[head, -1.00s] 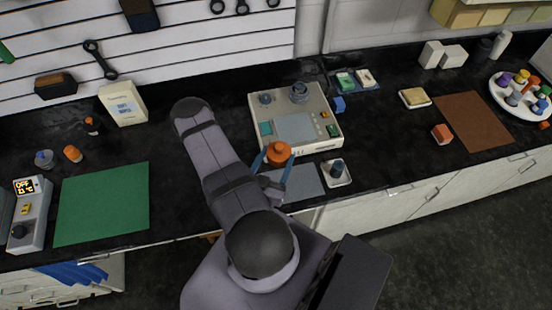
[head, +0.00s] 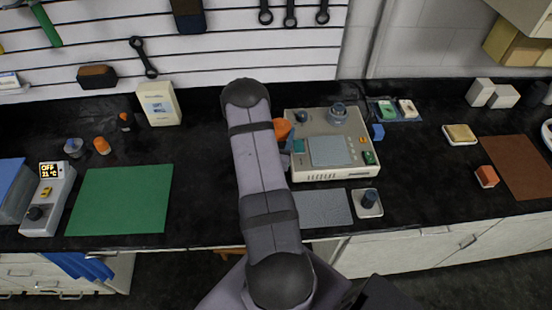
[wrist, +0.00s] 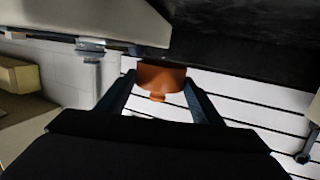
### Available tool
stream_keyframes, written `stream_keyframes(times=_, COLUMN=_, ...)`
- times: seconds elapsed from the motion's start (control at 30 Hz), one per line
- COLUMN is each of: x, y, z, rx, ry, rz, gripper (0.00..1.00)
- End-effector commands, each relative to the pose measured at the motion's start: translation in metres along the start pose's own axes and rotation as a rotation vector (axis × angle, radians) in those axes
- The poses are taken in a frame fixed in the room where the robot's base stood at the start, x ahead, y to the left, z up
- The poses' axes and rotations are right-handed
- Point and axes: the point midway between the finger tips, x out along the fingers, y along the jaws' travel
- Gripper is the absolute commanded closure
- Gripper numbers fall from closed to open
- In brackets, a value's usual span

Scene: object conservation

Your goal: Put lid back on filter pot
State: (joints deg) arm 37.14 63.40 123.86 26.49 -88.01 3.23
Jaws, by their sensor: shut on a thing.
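My gripper (wrist: 160,84) is shut on an orange lid (wrist: 160,76), with a finger on each side of it. The lid is round with a small knob. In the head view the lid (head: 281,127) shows partly beside my arm, at the left edge of the beige device; my arm hides most of the gripper. A grey-blue pot (head: 337,115) stands at the back of the device and may be the filter pot; I cannot tell for certain. A smaller dark jar (head: 301,117) stands at the device's back left.
The beige device (head: 322,174) has a grey pad on top. In front lie a grey mat (head: 327,207) and a white tray (head: 371,211) with a dark knobbed piece. A green mat (head: 120,200) lies clear at left.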

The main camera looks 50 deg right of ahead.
Motion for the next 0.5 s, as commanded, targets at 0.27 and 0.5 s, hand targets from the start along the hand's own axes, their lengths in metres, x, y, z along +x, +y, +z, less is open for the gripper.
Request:
stream_keyframes(times=0.27, x=0.076, y=0.076, z=-0.042, rx=0.022, ry=0.007, rz=0.138, gripper=0.65)
stream_keyframes(times=0.5, x=0.113, y=0.138, z=-0.076, rx=0.033, ry=0.003, rz=0.218, gripper=0.65)
